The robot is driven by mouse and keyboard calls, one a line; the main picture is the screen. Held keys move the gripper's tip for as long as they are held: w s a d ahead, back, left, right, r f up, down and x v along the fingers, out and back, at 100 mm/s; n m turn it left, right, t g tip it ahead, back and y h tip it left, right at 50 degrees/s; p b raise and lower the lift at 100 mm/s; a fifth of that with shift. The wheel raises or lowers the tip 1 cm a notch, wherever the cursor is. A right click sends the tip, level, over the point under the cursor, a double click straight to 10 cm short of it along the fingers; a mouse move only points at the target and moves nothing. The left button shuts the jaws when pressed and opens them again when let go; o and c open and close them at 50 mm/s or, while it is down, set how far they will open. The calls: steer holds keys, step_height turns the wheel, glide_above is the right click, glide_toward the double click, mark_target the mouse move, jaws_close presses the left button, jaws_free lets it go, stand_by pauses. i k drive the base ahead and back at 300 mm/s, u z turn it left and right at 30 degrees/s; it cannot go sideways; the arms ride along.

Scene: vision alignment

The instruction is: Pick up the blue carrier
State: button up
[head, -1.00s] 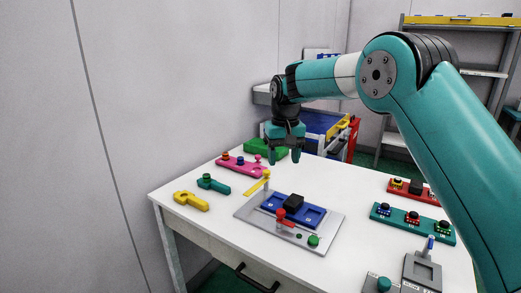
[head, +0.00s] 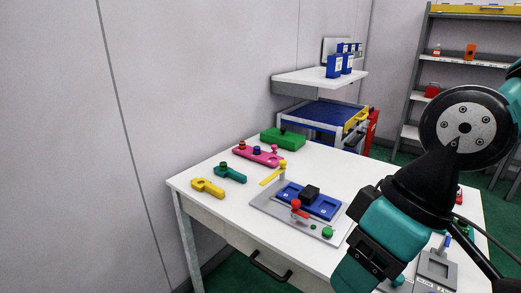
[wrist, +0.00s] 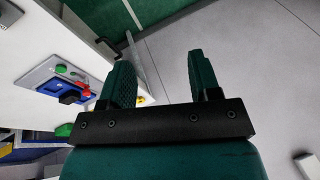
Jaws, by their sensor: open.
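The blue carrier (head: 324,209) is a flat blue plate with recesses. It lies in a grey fixture plate (head: 268,207) on the white table, with a black block (head: 310,193) on it. A red clamp (head: 296,205) stands at its front edge and a yellow lever (head: 271,175) near its back left end. In the wrist view the carrier (wrist: 50,86) shows at the left, well away from my fingers. My gripper (wrist: 158,72) is open and empty. In the head view my wrist is at lower right, in front of the table's right part.
Yellow (head: 208,188), teal (head: 230,173) and pink (head: 257,156) parts and a green block (head: 283,139) line the table's left side. A grey device (head: 437,267) is at front right. A shelf (head: 318,78) with blue boxes stands behind.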

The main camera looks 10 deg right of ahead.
mark_target(322, 206)
steer(key=u, duration=0.5)
steer(key=k, duration=0.6)
steer(key=u, duration=0.9)
steer(key=i, duration=1.25)
steer(key=z, duration=1.1)
steer(key=i, duration=0.6)
steer(key=z, duration=0.65)
